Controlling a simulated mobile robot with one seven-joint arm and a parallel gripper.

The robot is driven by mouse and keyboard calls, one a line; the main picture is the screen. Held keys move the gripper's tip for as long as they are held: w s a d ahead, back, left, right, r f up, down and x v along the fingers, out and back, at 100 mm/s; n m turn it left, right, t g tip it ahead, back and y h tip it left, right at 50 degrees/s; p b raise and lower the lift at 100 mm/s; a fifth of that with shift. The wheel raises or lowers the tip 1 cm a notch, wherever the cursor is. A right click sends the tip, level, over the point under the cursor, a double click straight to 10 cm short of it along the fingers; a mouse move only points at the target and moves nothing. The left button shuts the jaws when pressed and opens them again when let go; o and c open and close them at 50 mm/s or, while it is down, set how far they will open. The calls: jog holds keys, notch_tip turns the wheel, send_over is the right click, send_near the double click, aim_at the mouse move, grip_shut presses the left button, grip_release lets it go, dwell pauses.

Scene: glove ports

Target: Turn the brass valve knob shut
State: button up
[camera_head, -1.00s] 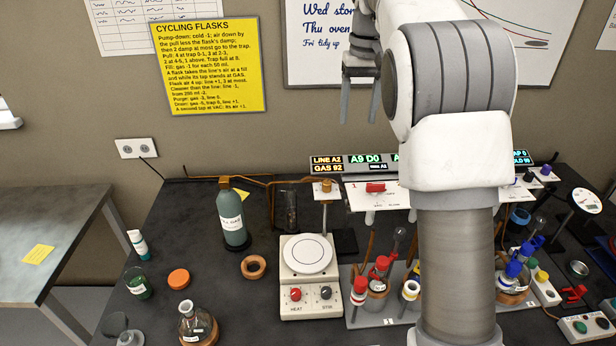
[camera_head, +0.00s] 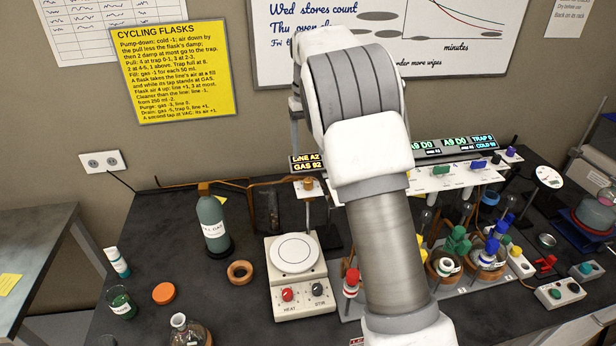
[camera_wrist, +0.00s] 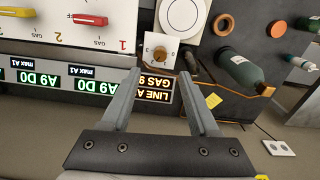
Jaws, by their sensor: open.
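The brass valve knob (camera_head: 308,184) sits on top of a post left of the valve panel, just below the display reading LINE A2 and GAS 92. In the wrist view the brass knob (camera_wrist: 160,53) shows in the middle of a pale square plate, upside down. My gripper (camera_wrist: 159,73) is open, with its two fingers apart and nothing between them. The knob appears between and just beyond the fingertips in that view, and I see no contact.
A hotplate (camera_head: 295,254) stands in front of the knob, and a green gas bottle (camera_head: 213,225) to its left. The valve panel (camera_head: 445,178) with coloured taps and the flasks are to the right. The yellow sheet (camera_head: 175,75) hangs on the wall.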

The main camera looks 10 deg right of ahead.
aim_at(308, 180)
notch_tip(308, 180, down, 9)
jog(key=shift+r+p, duration=0.1)
jog(key=shift+p, duration=0.2)
grip_shut()
dwell(0.3)
